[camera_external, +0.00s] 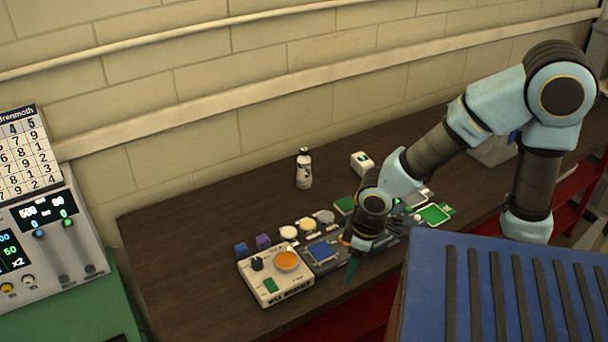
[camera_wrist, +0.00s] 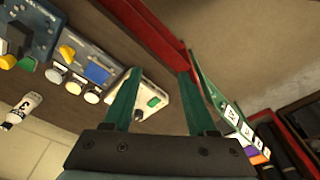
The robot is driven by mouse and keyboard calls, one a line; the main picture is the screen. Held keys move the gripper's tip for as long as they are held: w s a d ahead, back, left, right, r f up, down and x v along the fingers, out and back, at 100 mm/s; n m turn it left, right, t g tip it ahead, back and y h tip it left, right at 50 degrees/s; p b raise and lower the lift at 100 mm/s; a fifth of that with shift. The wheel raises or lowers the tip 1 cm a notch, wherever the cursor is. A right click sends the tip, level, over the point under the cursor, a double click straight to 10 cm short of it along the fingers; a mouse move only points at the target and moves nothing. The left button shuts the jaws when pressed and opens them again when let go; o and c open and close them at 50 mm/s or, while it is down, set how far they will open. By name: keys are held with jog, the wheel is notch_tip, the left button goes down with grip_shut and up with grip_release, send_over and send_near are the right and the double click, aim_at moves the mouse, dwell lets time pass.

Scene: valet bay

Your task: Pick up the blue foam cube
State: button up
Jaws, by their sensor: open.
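The blue foam cube (camera_external: 241,249) sits on the dark table at the left in the external view, beside a purple cube (camera_external: 263,241) and behind the white box with a knob. I cannot make out the blue cube in the wrist view. My gripper (camera_external: 353,268) is well to the right of the cube, near the table's front edge and pointing down. In the wrist view my gripper (camera_wrist: 160,72) shows two green fingers spread apart, with nothing held between them.
Pale round jars (camera_external: 306,224) and a blue-screened device (camera_external: 323,250) lie between gripper and cubes. A bottle (camera_external: 304,168) stands farther back. The table's left back is clear.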

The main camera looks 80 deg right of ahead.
notch_tip(320, 180, up, 4)
jog(key=w+d+f+m+t+y+b, duration=0.1)
jog(key=w+d+f+m+y+b, duration=0.2)
jog(key=w+m, duration=0.5)
jog(key=w+d+f+m+t+y+b, duration=0.1)
jog(key=w+d+m+y+b, duration=0.4)
jog(key=w+m, duration=0.35)
jog(key=w+d+r+m+t+y+b, duration=0.1)
jog(key=w+d+r+m+t+b, duration=0.15)
jog(key=w+d+m, duration=0.35)
jog(key=w+d+r+m+t+y+b, duration=0.1)
jog(key=w+d+m+t+b, duration=0.2)
jog(key=d, duration=0.6)
send_near(246, 246)
jog(key=p+x, duration=0.2)
jog(key=x, duration=0.2)
jog(key=shift+w+a+f, duration=0.1)
jog(key=shift+w+f, duration=0.1)
jog(key=shift+f, duration=0.15)
jog(key=p+x, duration=0.2)
jog(key=x, duration=0.2)
jog(key=shift+w+r+p, duration=0.1)
jog(key=shift+r+p, duration=0.05)
jog(key=shift+p, duration=0.25)
jog(key=shift+t+x, duration=0.25)
jog(key=shift+x, duration=0.5)
jog(key=shift+c, duration=0.2)
grip_shut()
